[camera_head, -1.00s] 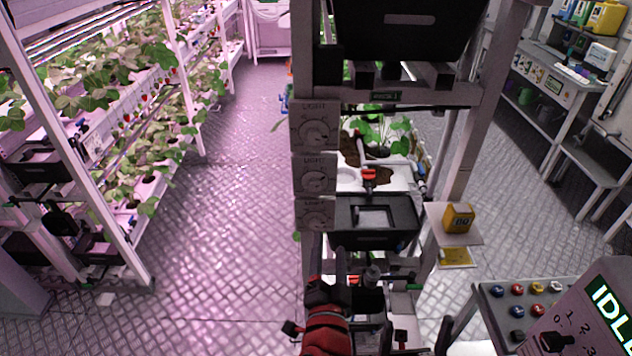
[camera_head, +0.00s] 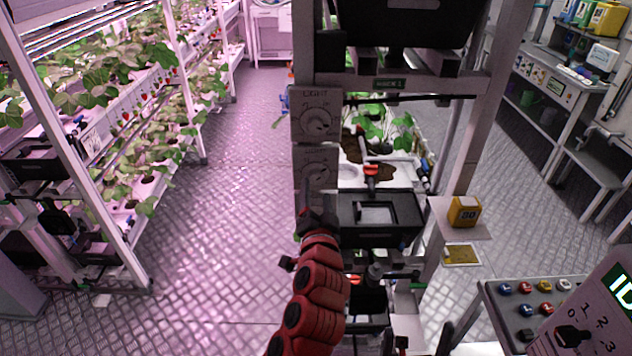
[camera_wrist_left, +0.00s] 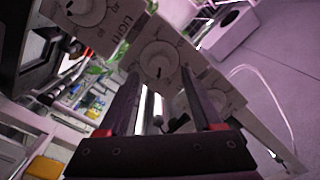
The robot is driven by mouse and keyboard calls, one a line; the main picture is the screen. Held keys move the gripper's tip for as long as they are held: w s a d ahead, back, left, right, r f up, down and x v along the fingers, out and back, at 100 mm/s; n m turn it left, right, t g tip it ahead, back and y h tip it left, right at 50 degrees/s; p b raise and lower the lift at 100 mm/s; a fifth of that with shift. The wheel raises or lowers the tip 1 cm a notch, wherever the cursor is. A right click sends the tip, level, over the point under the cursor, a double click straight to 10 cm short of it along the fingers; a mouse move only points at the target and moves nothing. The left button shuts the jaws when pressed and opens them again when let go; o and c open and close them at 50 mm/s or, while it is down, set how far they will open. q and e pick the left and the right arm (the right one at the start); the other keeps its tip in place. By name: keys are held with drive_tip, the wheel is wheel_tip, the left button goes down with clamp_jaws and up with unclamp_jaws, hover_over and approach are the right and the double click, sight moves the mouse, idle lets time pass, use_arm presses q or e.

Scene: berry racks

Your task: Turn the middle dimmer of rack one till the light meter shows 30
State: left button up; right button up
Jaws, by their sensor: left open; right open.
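Three grey LIGHT dimmers run down the front post of rack one. The top dimmer (camera_head: 317,121) and middle dimmer (camera_head: 316,172) show in the head view; my gripper covers the bottom one. My left gripper (camera_head: 318,212) is just below the middle dimmer, on its red arm. In the left wrist view, its fingers (camera_wrist_left: 162,105) are open with nothing between them. The middle dimmer (camera_wrist_left: 158,62) lies beyond the fingertips, apart from them as far as I can tell. The yellow light meter (camera_head: 463,212) appears to read 80. My right gripper is not in view.
A black tray (camera_head: 378,219) and seedlings (camera_head: 385,128) sit in the rack right of the dimmers. The meter stands on a small shelf (camera_head: 472,232). A button panel (camera_head: 530,302) is at lower right. Plant racks line the left; the floor aisle (camera_head: 220,220) between is clear.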

sight(316, 180)
use_arm(q)
drive_tip(key=shift+w+p, duration=0.55)
drive_tip(key=shift+w, duration=1.4)
drive_tip(key=shift+c, duration=0.2)
clamp_jaws()
